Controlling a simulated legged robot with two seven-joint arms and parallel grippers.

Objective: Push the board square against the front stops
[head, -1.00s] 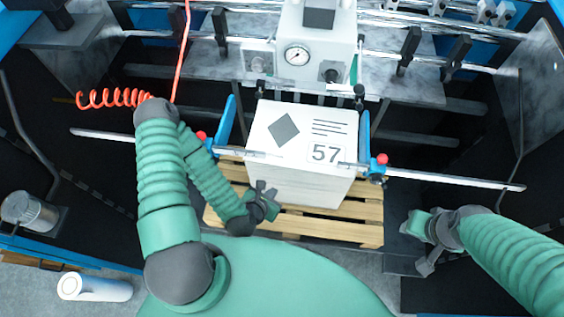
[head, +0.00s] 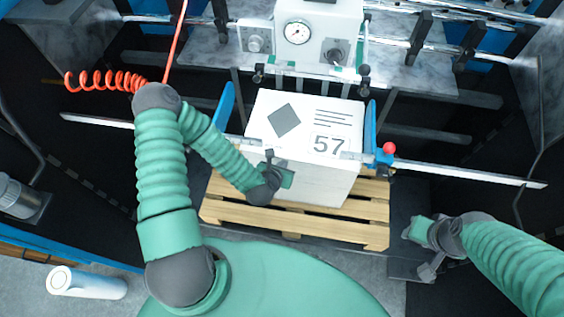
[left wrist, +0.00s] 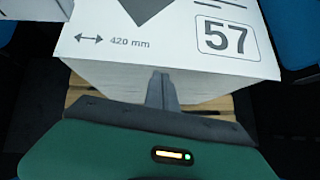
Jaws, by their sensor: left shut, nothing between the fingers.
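The white board (head: 296,115) with a dark diamond and "57" is the top of a white stack. It looks slightly turned against the rail line. My left gripper (head: 270,164) is shut and empty at the stack's front face, left of its middle. In the left wrist view the shut fingers (left wrist: 160,92) point at the front face, below the board's printed top (left wrist: 160,45); whether they touch cannot be told. Blue uprights stand left (head: 227,104) and right (head: 371,125) of the stack. My right gripper (head: 424,240) is off to the right, away from the stack; its jaws are unclear.
The stack is on a wooden pallet (head: 240,213). Thin metal rails run to the left (head: 95,121) and right (head: 470,174). A machine head with a gauge (head: 297,32) stands behind. A red coiled hose (head: 100,80) hangs left. A white roll (head: 85,283) lies on the floor.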

